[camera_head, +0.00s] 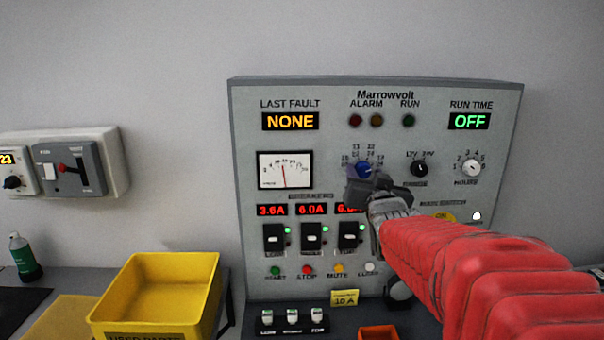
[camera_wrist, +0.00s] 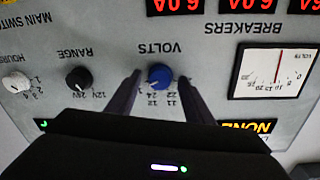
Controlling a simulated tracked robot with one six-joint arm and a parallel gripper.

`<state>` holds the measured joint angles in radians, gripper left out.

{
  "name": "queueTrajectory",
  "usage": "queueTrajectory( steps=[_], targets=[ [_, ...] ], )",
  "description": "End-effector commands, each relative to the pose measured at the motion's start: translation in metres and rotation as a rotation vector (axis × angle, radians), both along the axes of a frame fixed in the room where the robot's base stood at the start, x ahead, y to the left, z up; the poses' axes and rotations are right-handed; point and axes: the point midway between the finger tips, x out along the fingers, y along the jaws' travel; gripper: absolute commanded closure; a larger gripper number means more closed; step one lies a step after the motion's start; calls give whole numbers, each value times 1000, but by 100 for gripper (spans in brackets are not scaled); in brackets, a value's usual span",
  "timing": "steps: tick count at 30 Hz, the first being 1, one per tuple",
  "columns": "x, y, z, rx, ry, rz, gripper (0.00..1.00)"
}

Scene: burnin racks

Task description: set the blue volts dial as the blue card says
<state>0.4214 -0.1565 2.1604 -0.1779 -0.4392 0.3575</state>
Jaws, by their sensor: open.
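The blue volts dial (camera_head: 364,170) sits on the grey Marrowvolt panel (camera_head: 330,100), partly hidden by my gripper in the head view. In the wrist view, which is upside down, the dial (camera_wrist: 160,74) shows between my two dark fingers. My gripper (camera_head: 368,184) is open, its fingertips (camera_wrist: 160,80) on either side of the dial with gaps to it. I cannot tell where the dial's mark points; the small numbers around it are only partly readable. I see no blue card in either view.
The black range knob (camera_head: 419,169) and white hours knob (camera_head: 471,168) are right of the dial. A needle meter (camera_head: 285,170) is left, breakers (camera_head: 311,237) below. A yellow card (camera_head: 344,298) reads 10 A. A yellow bin (camera_head: 205,290) stands at lower left.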

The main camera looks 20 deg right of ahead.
Motion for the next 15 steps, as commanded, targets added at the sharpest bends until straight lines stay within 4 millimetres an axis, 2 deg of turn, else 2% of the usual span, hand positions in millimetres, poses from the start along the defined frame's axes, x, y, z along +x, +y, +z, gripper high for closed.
queueTrajectory(
  steps=[2, 15],
  targets=[
    [0, 0, 0, 0, 0, 0, 54],
    [0, 0, 0, 0, 0, 0, 85]
  ],
)
